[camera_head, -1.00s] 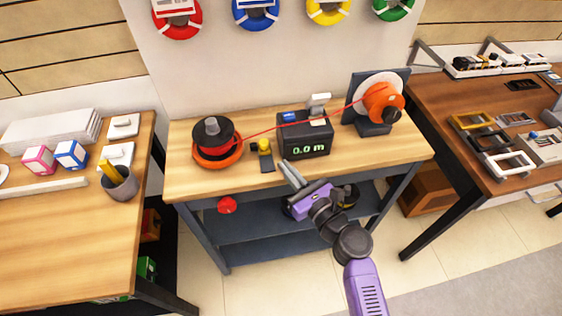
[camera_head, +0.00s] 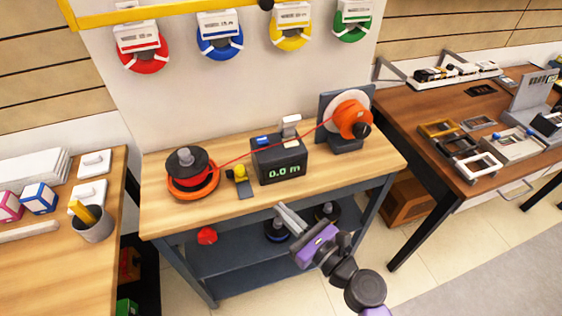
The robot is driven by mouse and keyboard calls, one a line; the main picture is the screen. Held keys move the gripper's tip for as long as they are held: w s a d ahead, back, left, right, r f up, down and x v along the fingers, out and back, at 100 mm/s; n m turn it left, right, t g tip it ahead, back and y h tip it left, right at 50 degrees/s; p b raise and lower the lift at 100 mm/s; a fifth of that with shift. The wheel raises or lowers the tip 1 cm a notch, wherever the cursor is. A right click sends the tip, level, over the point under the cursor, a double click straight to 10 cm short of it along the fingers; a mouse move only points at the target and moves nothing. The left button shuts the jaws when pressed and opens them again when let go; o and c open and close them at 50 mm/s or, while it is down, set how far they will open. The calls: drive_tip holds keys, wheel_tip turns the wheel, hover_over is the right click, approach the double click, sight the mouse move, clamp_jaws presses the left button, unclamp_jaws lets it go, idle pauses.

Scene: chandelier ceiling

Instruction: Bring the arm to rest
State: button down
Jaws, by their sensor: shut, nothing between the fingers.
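My gripper (camera_head: 282,210), with grey fingers and a purple body, is shut and empty. In the picture it shows at the front edge of the middle wooden workbench (camera_head: 300,192), overlapping the lower shelf behind it. My purple and dark grey arm reaches up from the bottom right of centre. I cannot tell the exact gap between the fingers and the bench edge.
On the bench stand a black-and-orange spool (camera_head: 190,172), a yellow-topped lever (camera_head: 241,174), a meter reading 0.0 m (camera_head: 280,162) and an orange reel (camera_head: 352,118). A red line (camera_head: 262,148) runs between spool and reel. Side tables stand left (camera_head: 60,270) and right (camera_head: 420,112).

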drive_tip(key=s+d+n+t+h, duration=0.2)
drive_tip(key=s+d+n+h, duration=0.7)
drive_tip(key=d+n, duration=0.55)
drive_tip(key=s+d+r+n, duration=0.1)
drive_tip(key=s+n, duration=0.3)
drive_tip(key=s, duration=0.5)
drive_tip(key=s+d+r+n+h, duration=0.1)
drive_tip(key=s+r+n, duration=0.3)
drive_tip(key=s, duration=0.5)
drive_tip(key=s+d+r+n+g+h, duration=0.1)
drive_tip(key=s+r+n, duration=0.2)
drive_tip(key=s, duration=0.6)
drive_tip(key=n, duration=0.2)
drive_tip(key=shift+s+d+n, duration=0.15)
drive_tip(key=shift+n, duration=0.2)
